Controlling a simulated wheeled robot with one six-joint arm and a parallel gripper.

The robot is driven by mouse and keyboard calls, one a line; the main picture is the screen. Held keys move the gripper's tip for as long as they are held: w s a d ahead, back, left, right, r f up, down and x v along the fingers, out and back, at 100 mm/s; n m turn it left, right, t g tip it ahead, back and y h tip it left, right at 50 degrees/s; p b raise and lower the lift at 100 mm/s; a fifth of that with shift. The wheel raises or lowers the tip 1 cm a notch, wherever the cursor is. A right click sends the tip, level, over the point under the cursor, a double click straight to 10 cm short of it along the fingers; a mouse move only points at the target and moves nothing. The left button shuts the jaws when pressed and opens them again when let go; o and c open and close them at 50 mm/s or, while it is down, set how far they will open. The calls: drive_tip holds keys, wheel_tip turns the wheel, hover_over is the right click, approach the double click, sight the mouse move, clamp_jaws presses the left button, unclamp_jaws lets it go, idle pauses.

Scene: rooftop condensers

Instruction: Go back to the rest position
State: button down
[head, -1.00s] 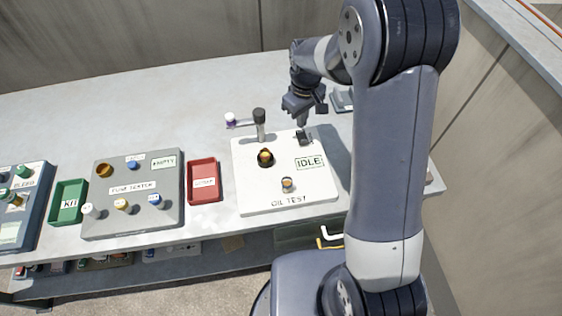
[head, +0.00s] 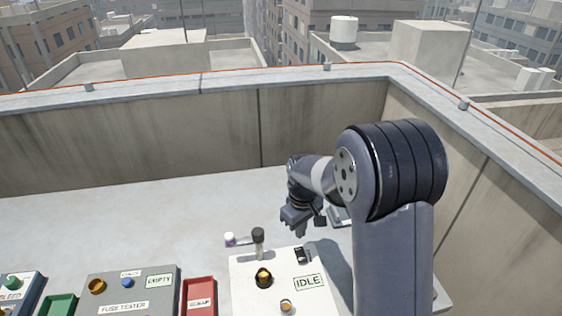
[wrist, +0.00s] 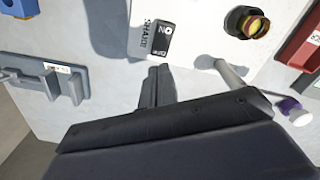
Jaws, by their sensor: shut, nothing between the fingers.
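My gripper (head: 301,233) is shut and empty. It hangs above the back right of the white oil test panel (head: 243,291). In the wrist view its closed fingertips (wrist: 158,73) point toward a black-and-grey rocker switch (wrist: 152,38) marked SHAKE, ON and OFF, with a visible gap in the picture. The switch also shows in the head view (head: 302,254), just below the fingers. The panel's sign (head: 309,282) reads IDLE in green. My upper arm fills the right of the head view and hides part of the bench there.
A dark post with a side arm and purple-white cap (head: 230,239) stands left of my gripper. An amber-topped socket (head: 264,277) is on the panel. The red scrap tray (head: 199,292) and grey fuse tester (head: 145,285) lie left. A parapet wall (head: 140,150) runs behind the bench.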

sight(299, 250)
wheel_tip(299, 250, down, 7)
drive_tip(key=b, duration=0.4)
drive_tip(key=shift+r, duration=0.35)
drive_tip(key=shift+r, duration=0.15)
